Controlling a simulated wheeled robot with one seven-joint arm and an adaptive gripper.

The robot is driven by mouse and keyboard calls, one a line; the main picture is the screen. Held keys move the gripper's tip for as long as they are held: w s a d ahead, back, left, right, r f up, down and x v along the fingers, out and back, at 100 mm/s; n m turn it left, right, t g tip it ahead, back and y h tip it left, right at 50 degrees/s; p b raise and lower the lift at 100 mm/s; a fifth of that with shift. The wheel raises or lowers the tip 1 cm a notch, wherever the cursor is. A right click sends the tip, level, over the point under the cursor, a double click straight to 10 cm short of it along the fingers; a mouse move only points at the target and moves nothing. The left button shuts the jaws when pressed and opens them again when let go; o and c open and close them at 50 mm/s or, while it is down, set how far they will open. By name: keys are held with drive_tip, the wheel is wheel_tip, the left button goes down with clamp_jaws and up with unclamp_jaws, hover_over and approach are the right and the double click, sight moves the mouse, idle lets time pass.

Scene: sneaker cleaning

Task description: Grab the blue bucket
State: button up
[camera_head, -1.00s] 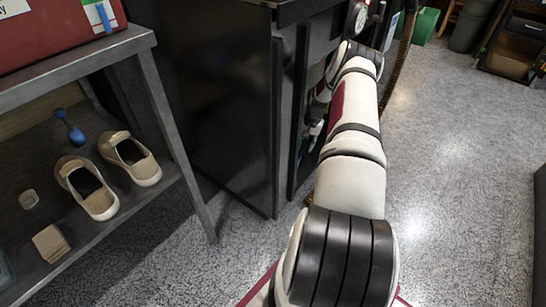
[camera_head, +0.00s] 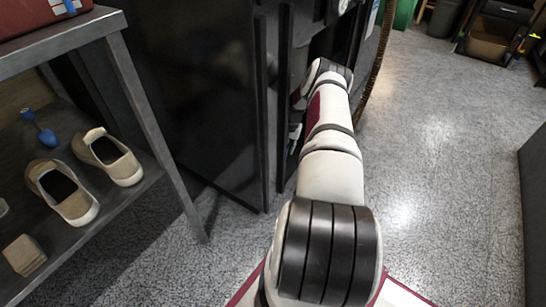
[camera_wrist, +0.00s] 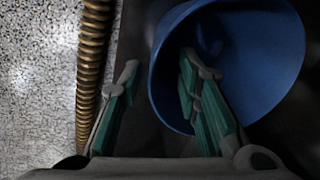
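The blue bucket (camera_wrist: 255,60) fills the right part of the wrist view, its open mouth toward the camera. My gripper (camera_wrist: 160,70) is open, with green-padded fingers on both sides of the bucket's left rim. The left finger is outside the rim, and the right finger lies over or inside the mouth; I cannot tell how deep. No contact with the rim is clear. In the head view my arm reaches forward along the dark cabinet, and the bucket and gripper cannot be made out there.
A dark cabinet (camera_head: 215,110) stands left of my arm. A metal shelf (camera_head: 150,110) at the left holds sneakers (camera_head: 65,190), a blue brush (camera_head: 42,130) and a beige block (camera_head: 24,255). A ribbed brown hose (camera_wrist: 92,70) runs left of my gripper. The floor (camera_head: 440,150) at the right is open.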

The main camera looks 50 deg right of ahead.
sight(285, 155)
wheel_tip(285, 155, down, 5)
drive_tip(key=shift+a+r+b, duration=0.1)
drive_tip(key=shift+a+b, duration=0.05)
drive_tip(key=shift+b, duration=1.1)
drive_tip(key=shift+r, duration=0.1)
clamp_jaws()
